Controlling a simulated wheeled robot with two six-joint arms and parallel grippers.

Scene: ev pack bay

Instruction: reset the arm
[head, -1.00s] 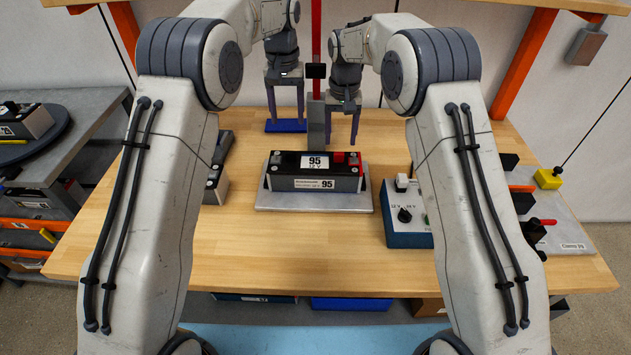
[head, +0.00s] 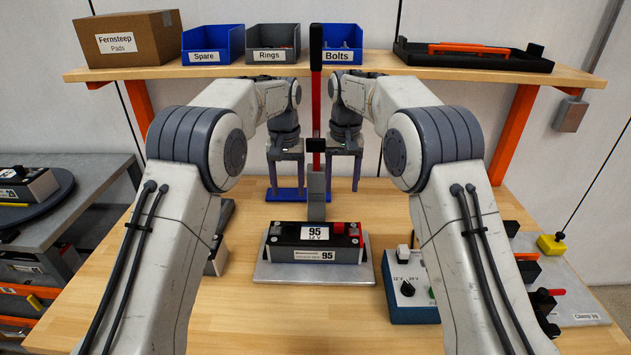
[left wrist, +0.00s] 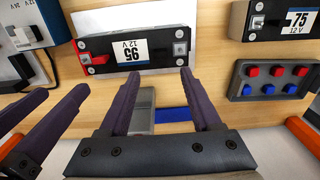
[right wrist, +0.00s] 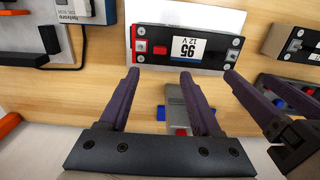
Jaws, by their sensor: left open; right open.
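My left gripper (head: 286,188) hangs open and empty over the back of the workbench, fingers down, left of an upright red lever. My right gripper (head: 345,184) hangs open and empty at about the same height, just right of the lever. Both arms reach forward and are nearly mirrored. In the left wrist view my left gripper (left wrist: 158,78) has nothing between its fingers, and my right gripper's fingers show at the left. In the right wrist view my right gripper (right wrist: 160,78) is also empty, with left gripper fingers at the right edge.
The upright lever (head: 316,110) on a grey post (head: 317,190) stands between the grippers. A battery labelled 95 (head: 316,254) sits on a light plate (head: 270,276) in front. A blue-sided switch box (head: 410,300) stands right. Shelf bins (head: 272,56) are above.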

